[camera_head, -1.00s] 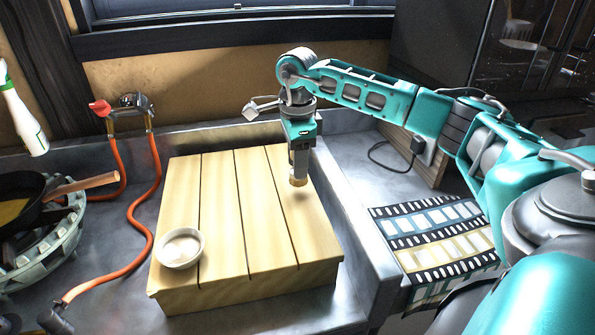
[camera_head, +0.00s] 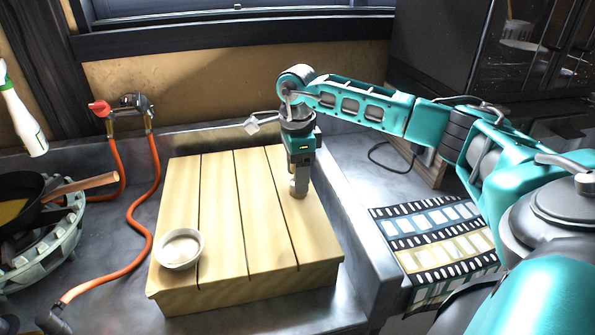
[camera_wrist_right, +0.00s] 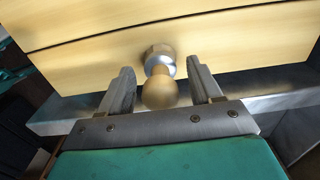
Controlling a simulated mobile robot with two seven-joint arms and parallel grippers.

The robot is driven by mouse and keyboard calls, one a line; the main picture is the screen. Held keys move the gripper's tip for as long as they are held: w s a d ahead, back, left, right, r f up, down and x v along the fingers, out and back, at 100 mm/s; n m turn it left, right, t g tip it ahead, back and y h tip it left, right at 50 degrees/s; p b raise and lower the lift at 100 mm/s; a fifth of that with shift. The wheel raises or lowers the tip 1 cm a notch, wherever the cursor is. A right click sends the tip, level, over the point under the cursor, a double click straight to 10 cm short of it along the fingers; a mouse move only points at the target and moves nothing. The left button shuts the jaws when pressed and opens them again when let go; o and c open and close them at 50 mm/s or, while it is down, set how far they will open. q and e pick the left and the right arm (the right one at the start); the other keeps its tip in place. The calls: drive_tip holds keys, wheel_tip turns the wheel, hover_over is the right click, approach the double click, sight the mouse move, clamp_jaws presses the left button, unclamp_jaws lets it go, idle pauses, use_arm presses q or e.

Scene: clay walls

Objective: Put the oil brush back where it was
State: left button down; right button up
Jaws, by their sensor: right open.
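The oil brush (camera_wrist_right: 160,92) shows in the right wrist view as a rounded wooden knob with a metal collar beyond it. It is between the two fingers of my right gripper (camera_wrist_right: 163,88), with gaps on both sides, so the gripper is open around it. In the head view my right gripper (camera_head: 299,182) points down over the right part of the slatted wooden board (camera_head: 222,215). The brush's lower end appears to be at the board, but I cannot tell whether it touches. My left gripper is not in view.
A small white bowl (camera_head: 181,249) sits at the board's front left. An orange hose (camera_head: 140,210) runs left of the board. A pan (camera_head: 28,200) on a burner and a white bottle (camera_head: 22,118) are at far left. A film-strip patterned mat (camera_head: 437,240) lies right of a raised ledge.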

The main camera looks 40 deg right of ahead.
drive_tip(key=shift+r, duration=0.2)
wheel_tip(320, 180, up, 11)
drive_tip(key=shift+r+p, duration=0.15)
drive_tip(key=shift+p, duration=0.45)
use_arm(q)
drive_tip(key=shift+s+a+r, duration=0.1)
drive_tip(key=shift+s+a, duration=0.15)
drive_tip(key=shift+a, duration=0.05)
use_arm(e)
drive_tip(key=shift+r, duration=0.3)
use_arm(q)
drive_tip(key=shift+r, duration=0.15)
